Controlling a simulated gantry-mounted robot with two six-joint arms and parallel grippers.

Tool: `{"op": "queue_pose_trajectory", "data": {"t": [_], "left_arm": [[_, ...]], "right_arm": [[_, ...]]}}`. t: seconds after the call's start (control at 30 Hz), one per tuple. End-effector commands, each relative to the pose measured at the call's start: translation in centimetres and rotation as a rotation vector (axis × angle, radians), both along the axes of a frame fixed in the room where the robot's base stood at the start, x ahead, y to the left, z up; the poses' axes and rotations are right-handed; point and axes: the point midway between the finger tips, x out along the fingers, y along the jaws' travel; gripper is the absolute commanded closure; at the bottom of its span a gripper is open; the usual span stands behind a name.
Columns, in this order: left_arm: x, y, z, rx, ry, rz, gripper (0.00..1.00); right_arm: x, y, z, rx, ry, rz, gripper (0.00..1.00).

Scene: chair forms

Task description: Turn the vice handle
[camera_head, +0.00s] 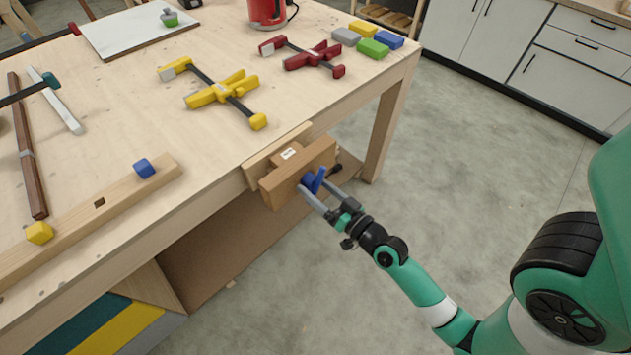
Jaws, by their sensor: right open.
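A wooden vice (285,181) is fixed to the front right edge of the workbench. Its blue handle (314,181) sits on the outer face of the wooden jaw. My right gripper (316,191) reaches in from the right with its two grey fingers apart, on either side of the blue handle. I cannot tell whether either finger touches the handle. At the left edge, a dark and teal piece lies over the wood strips; I cannot tell whether it is part of my left arm, and no left gripper is clearly seen.
The workbench (125,115) holds a yellow clamp (221,92), a red clamp (305,57), coloured blocks (373,47) and a white board (125,35). A wooden plank with blue (143,168) and yellow (39,232) pegs lies along the front. The floor right of the bench is clear.

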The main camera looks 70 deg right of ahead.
Motion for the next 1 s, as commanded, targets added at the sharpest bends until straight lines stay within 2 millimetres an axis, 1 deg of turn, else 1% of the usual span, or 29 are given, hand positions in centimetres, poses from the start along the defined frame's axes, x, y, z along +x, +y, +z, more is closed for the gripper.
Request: {"op": "queue_pose_trajectory", "data": {"t": [0.1,0.27,0.3,0.37,0.5,0.67,0.7,0.73,0.87,1.0], "left_arm": [[0.02,0.0,0.09,0.0,0.001,0.0,1.0],[0.01,0.0,0.04,0.0,0.001,0.0,1.0],[0.01,0.0,0.04,0.0,0.001,0.0,1.0],[0.01,0.0,0.04,0.0,0.001,0.0,1.0],[0.01,0.0,0.04,0.0,0.001,0.0,1.0],[0.01,0.0,0.06,0.0,0.0,0.0,1.0],[0.01,0.0,0.06,0.0,0.0,0.0,1.0],[0.01,0.0,0.06,0.0,0.0,0.0,1.0],[0.0,0.0,0.25,0.0,0.0,0.0,1.0],[0.0,0.0,0.67,0.0,0.0,0.0,1.0]], "right_arm": [[0.34,-0.15,-0.03,-0.001,0.0,0.0,0.21],[0.32,-0.15,-0.08,-0.001,0.0,0.0,0.21],[0.31,-0.15,-0.07,-0.001,0.0,0.0,0.25],[0.31,-0.15,-0.07,-0.001,0.0,0.0,0.35],[0.29,-0.15,-0.06,-0.001,0.0,0.0,0.61],[0.29,-0.14,-0.06,-0.001,0.0,0.0,0.89],[0.28,-0.15,-0.05,-0.001,0.0,0.0,0.97],[0.28,-0.15,-0.05,-0.001,0.0,0.0,1.0],[0.29,-0.13,0.05,0.028,-0.013,0.0,1.0],[0.32,-0.08,0.1,0.142,-0.067,-0.001,1.0]]}}
